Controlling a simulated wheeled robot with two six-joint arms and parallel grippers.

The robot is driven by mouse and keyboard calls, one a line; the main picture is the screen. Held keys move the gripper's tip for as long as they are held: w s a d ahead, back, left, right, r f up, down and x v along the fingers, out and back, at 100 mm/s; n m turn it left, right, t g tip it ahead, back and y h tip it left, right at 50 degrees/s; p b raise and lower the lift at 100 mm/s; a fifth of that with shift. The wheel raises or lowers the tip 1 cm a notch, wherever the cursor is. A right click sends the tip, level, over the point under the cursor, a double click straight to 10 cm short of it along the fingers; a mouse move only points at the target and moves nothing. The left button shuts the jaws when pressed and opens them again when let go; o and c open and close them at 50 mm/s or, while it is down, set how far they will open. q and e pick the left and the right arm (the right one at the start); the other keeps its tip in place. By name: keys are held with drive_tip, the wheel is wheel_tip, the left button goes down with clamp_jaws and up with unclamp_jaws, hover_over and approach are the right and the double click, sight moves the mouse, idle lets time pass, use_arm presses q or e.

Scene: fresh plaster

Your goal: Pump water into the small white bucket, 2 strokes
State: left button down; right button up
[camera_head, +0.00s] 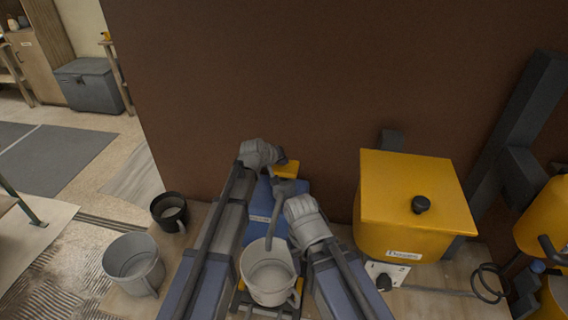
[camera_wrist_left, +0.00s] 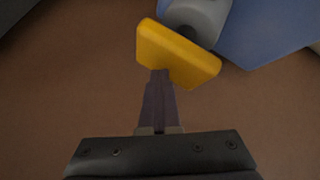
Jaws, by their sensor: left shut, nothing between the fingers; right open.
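A blue container (camera_head: 259,204) with a white label stands low against the brown panel, partly hidden by my arms. Its yellow pump top (camera_head: 287,170) also shows in the left wrist view (camera_wrist_left: 178,54). A grey spout (camera_head: 274,230) points down toward the small white bucket (camera_head: 268,285), which stands upright in front of the container between my forearms. My left gripper (camera_head: 281,158) is shut and empty, its fingertips (camera_wrist_left: 158,76) at the edge of the yellow top; I cannot tell whether they touch. My right gripper (camera_head: 288,190) is open beside the container, its fingertips hard to make out.
A larger grey-white bucket (camera_head: 133,262) and a black mug-like pot (camera_head: 170,211) stand left of my left arm. A big yellow box (camera_head: 412,190) with a black knob stands close on the right. The brown panel (camera_head: 300,75) closes off the back.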

sight(283, 167)
use_arm(q)
drive_tip(key=shift+f+b, duration=1.35)
use_arm(e)
drive_tip(key=shift+f, duration=1.35)
use_arm(q)
drive_tip(key=shift+r, duration=0.1)
use_arm(e)
drive_tip(key=shift+r, duration=0.1)
use_arm(q)
drive_tip(key=shift+r+p, duration=2.65)
drive_tip(key=shift+p, duration=0.15)
use_arm(e)
drive_tip(key=shift+r, duration=2.65)
use_arm(q)
drive_tip(key=shift+r, duration=0.15)
use_arm(e)
drive_tip(key=shift+r, duration=0.1)
use_arm(q)
wheel_tip(283, 167, up, 5)
drive_tip(key=p, duration=0.5)
use_arm(e)
wheel_tip(283, 167, up, 5)
drive_tip(key=shift+f, duration=0.1)
drive_tip(key=shift+c, duration=0.2)
clamp_jaws()
